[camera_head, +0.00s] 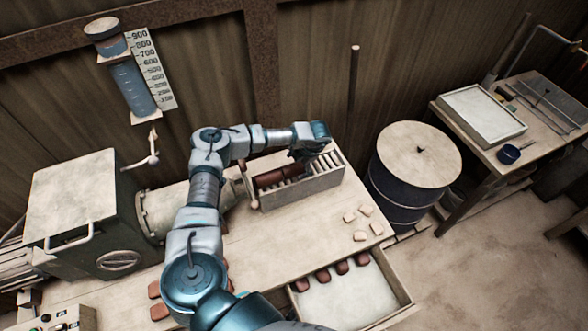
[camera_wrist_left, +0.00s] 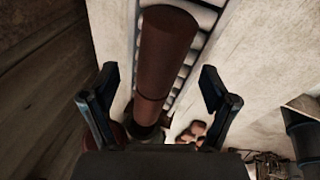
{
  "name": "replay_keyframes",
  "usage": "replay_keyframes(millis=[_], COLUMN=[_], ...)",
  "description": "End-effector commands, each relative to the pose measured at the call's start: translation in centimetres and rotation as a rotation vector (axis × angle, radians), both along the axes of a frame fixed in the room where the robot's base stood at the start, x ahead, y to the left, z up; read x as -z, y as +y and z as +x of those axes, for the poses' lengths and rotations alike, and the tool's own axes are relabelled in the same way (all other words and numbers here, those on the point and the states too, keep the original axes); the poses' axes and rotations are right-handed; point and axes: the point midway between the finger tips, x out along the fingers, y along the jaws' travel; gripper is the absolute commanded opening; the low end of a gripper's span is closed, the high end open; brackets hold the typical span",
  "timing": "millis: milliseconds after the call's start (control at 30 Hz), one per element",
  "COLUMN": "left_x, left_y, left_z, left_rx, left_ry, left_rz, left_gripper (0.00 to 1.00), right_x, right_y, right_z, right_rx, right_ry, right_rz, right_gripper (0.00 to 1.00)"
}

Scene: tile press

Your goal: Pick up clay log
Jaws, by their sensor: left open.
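The clay log (camera_head: 279,175) is a reddish-brown cylinder lying in the slatted tray (camera_head: 315,184) at the mouth of the press (camera_head: 178,207). In the left wrist view the clay log (camera_wrist_left: 165,55) runs down the middle, with a dark seam near its lower end. My left gripper (camera_head: 302,156) is above the tray at the log's far end. In the wrist view the fingers of my left gripper (camera_wrist_left: 160,105) stand apart, one on each side of the log, open. My right gripper is not in view.
Several pale tiles (camera_head: 361,236) lie on the bench right of the tray. An open drawer (camera_head: 378,312) below holds several brown pieces. A dark barrel (camera_head: 411,182) with a pale lid stands to the right, near a side table (camera_head: 548,127). The wall is close behind the tray.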

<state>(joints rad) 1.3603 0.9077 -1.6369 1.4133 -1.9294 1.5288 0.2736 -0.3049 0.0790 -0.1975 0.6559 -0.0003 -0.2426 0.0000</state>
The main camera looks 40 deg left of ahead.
Motion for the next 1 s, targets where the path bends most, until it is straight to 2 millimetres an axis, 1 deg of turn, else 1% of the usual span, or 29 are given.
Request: replay_keyframes(millis=[100,200,433,467,500,667,700,800,1000], left_x=[1.7,2.5,2.7,2.7,2.7,2.8,2.8,2.8,2.7], left_y=[0.6,0.9,1.1,1.1,1.1,1.1,1.1,1.1,1.0], left_z=[-0.1,-0.1,-0.1,-0.1,-0.1,-0.1,-0.1,-0.1,-0.1], left_rx=[-0.001,-0.001,-0.001,0.0,0.0,-0.001,-0.001,-0.001,0.0], left_ry=[0.003,0.001,0.0,0.001,0.001,0.001,0.001,0.001,0.0], left_rz=[0.001,-0.001,-0.002,-0.002,-0.002,-0.002,-0.002,-0.002,-0.002], left_gripper=[0.86,0.86,0.86,0.82,0.72,0.32,0.22,0.0,0.0], right_x=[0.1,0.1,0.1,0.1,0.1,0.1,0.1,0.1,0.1], right_y=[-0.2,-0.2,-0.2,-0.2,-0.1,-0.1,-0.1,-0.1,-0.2], right_z=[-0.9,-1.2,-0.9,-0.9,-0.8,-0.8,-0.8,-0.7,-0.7], right_rx=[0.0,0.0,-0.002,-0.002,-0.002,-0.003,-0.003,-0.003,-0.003], right_ry=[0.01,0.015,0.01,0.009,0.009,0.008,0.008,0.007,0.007], right_rz=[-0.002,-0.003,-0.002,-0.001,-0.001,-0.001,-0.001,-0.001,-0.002], right_gripper=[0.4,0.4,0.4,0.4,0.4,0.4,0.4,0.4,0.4])
